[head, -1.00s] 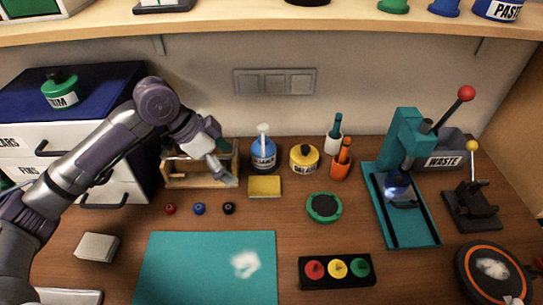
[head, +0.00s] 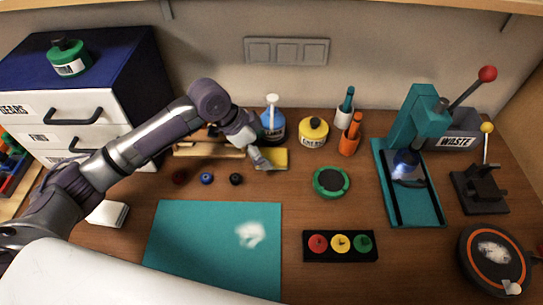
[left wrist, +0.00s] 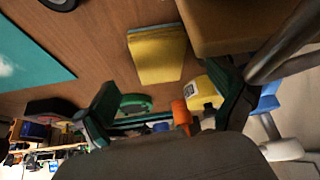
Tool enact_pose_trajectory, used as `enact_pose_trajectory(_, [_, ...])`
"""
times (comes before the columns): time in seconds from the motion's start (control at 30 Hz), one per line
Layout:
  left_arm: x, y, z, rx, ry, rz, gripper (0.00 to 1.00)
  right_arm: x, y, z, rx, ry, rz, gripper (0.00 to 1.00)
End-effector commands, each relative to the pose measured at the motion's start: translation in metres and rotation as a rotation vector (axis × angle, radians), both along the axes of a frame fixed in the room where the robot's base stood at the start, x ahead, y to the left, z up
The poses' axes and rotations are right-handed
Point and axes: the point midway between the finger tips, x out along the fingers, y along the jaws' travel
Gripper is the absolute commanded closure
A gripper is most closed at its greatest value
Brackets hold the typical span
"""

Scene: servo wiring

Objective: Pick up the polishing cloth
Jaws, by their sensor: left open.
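The yellow, flat, folded-looking cloth (head: 276,157) lies on the wooden bench in front of the blue bottle. In the left wrist view the yellow cloth (left wrist: 158,55) lies flat, with a grey-green edge, beyond the fingers. My left gripper (head: 262,161) is over the left part of the cloth and hides some of it. In the left wrist view my left gripper (left wrist: 165,105) has its two dark green fingers wide apart with nothing between them. Whether a fingertip touches the cloth I cannot tell. My right gripper is not in view.
A wooden box (head: 205,152) stands close left of the cloth, partly behind my left arm. The blue bottle (head: 272,122) and yellow jar (head: 313,132) stand behind it. A green round dish (head: 331,182) is to the right.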

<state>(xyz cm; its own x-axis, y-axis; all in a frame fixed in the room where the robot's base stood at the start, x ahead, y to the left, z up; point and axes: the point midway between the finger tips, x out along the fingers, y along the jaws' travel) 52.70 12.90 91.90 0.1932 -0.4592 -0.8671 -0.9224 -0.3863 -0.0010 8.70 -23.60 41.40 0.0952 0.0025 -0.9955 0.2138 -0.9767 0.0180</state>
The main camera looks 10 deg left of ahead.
Motion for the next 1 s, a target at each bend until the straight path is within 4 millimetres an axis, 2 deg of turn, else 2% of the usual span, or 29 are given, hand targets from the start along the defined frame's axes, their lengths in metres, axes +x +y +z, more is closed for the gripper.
enact_pose_trajectory(0.03, [0.0, -0.005, -0.006, -0.001, 0.005, -0.001, 0.04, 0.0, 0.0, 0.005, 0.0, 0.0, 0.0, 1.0])
enact_pose_trajectory(0.2, [0.004, -0.014, -0.024, -0.001, 0.002, 0.0, 0.04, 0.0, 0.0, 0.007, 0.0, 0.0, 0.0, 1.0])
enact_pose_trajectory(0.47, [0.005, -0.015, -0.027, 0.0, 0.0, 0.0, 0.04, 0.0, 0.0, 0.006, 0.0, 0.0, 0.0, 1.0])
enact_pose_trajectory(0.8, [0.005, -0.015, -0.027, 0.0, 0.001, 0.0, 0.58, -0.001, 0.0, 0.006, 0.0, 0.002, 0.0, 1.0])
enact_pose_trajectory(1.0, [0.005, -0.015, -0.027, 0.0, 0.0, 0.0, 0.58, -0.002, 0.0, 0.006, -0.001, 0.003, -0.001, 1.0])
